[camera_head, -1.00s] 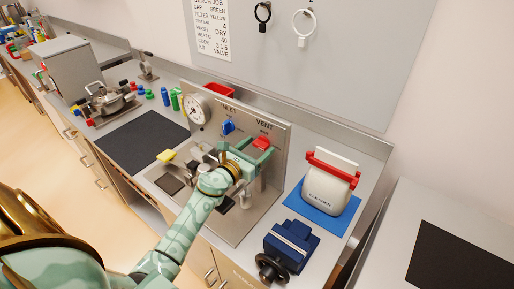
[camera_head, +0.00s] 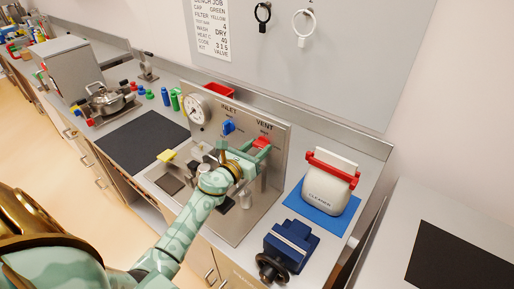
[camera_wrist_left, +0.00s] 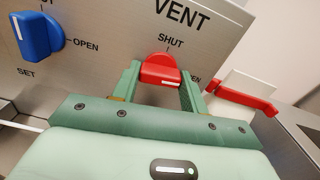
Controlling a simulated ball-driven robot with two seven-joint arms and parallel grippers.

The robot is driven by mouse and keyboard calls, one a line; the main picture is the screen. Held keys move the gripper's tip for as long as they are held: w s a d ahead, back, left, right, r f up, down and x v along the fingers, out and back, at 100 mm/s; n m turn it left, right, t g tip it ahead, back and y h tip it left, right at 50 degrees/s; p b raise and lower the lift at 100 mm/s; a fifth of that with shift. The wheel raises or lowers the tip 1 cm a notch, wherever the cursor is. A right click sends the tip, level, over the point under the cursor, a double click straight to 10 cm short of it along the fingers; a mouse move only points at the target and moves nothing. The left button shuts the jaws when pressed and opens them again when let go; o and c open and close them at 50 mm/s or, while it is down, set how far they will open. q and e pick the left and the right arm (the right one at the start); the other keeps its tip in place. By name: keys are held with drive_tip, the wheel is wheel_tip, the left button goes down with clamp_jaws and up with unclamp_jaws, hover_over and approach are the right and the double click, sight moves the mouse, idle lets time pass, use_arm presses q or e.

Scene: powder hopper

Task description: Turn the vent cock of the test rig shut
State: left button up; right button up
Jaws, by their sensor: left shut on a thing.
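The test rig is a grey metal panel (camera_head: 275,142) with a base plate, a gauge and two cocks. The red vent cock (camera_head: 262,142) sits under the word VENT. In the left wrist view the red handle (camera_wrist_left: 160,72) lies between my left gripper's two green fingers (camera_wrist_left: 160,92), with the word SHUT just above it and OPEN partly hidden at its right. My left gripper (camera_head: 250,151) is shut on this handle. The fingers hide its sides, so its exact angle is hard to tell. My right gripper is not in view.
The blue inlet cock (camera_head: 228,127) is left of the vent cock. A dark blue device (camera_head: 290,242) with a black handwheel stands in front. A black mat (camera_head: 143,142) lies left.

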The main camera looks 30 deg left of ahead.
use_arm(q)
drive_tip(key=n+p, duration=0.1)
drive_tip(key=n, duration=0.3)
drive_tip(key=n+p, duration=0.1)
drive_tip(key=n, duration=0.3)
drive_tip(key=shift+n, duration=0.4)
drive_tip(key=n+p, duration=0.1)
drive_tip(key=n, duration=0.3)
drive_tip(key=shift+n+p, duration=0.4)
drive_tip(key=shift+n, duration=1.3)
drive_tip(key=o, duration=1)
drive_tip(key=s, duration=0.5)
drive_tip(key=s+a, duration=0.1)
drive_tip(key=s, duration=1)
drive_tip(key=shift+s+a, duration=0.15)
